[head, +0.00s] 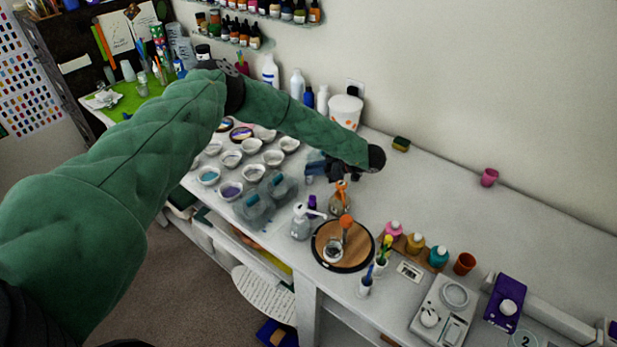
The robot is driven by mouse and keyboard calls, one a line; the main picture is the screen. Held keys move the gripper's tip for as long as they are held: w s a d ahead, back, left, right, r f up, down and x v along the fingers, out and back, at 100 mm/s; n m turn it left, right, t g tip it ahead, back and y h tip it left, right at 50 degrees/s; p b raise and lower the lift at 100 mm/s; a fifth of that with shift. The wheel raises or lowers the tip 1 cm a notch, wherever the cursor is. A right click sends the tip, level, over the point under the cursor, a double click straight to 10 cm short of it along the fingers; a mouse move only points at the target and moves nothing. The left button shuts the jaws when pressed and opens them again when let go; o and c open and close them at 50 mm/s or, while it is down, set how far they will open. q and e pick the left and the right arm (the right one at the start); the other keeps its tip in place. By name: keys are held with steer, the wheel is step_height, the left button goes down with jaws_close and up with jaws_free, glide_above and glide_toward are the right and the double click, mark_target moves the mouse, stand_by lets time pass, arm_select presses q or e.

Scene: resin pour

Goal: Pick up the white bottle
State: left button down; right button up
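Several white bottles stand along the wall at the back of the table: a tall one (270,70), one beside it (297,84) and a slimmer one (322,99). A whitish pump bottle (301,222) stands near the front edge. I cannot tell which one the task means. My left arm reaches across from the left, between these back bottles and the pump bottle. My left gripper (318,168) is low over the table, behind the pump bottle and apart from the back bottles. Its fingers are small and dark, so its opening is unclear. My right gripper is not in view.
Several small cups (231,159) stand left of the gripper. A round wooden board (343,247), an orange-topped bottle (340,197) and a scale (445,312) lie to the right. A white tub (345,112) stands behind my wrist. The table's back right is mostly clear.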

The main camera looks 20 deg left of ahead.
arm_select(q)
steer(key=shift+f, duration=0.1)
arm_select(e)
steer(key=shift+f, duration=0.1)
